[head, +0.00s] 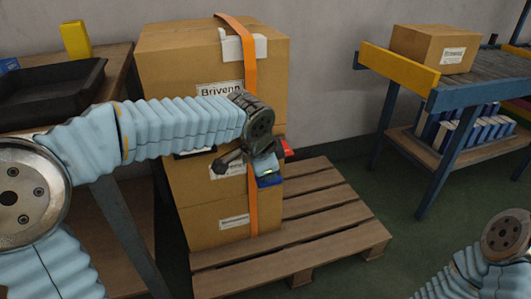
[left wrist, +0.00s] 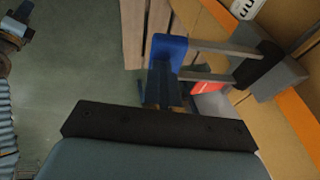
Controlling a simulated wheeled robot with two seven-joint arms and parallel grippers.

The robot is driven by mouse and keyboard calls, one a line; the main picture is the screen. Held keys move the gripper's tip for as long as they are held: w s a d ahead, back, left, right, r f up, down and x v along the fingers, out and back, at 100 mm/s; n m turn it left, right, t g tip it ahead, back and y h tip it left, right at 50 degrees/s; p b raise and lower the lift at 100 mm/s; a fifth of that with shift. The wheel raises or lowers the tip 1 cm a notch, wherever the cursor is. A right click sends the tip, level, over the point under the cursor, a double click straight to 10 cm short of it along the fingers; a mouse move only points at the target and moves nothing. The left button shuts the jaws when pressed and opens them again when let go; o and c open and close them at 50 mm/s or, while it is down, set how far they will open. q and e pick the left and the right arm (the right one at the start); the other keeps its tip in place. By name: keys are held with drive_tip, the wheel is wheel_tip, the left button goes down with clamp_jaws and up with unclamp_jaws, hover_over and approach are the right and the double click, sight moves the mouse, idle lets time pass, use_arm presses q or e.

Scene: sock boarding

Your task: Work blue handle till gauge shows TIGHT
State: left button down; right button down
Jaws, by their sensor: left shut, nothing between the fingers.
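The blue handle (head: 271,181) sticks out from the front of the strapped box stack, just below my left gripper (head: 267,166). In the left wrist view the blue handle (left wrist: 168,47) is a crossbar joined by two metal bars to a dark ratchet body beside the orange strap (head: 251,100). My left gripper (left wrist: 161,92) is shut and empty, its fingers right at the handle; I cannot tell whether they touch it. A red part (head: 286,148) shows beside the gripper. I cannot make out a gauge reading.
The cartons (head: 165,75) stand on a wooden pallet (head: 335,215) with bare slats to the right. A workbench with a black tray (head: 50,88) is at left. A roller stand (head: 440,97) with a box is at right. Green floor lies between.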

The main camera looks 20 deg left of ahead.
use_arm(q)
drive_tip(key=shift+s+f, duration=0.1)
drive_tip(key=shift+f, duration=0.3)
use_arm(e)
drive_tip(key=shift+f, duration=0.15)
use_arm(q)
drive_tip(key=shift+r, duration=0.1)
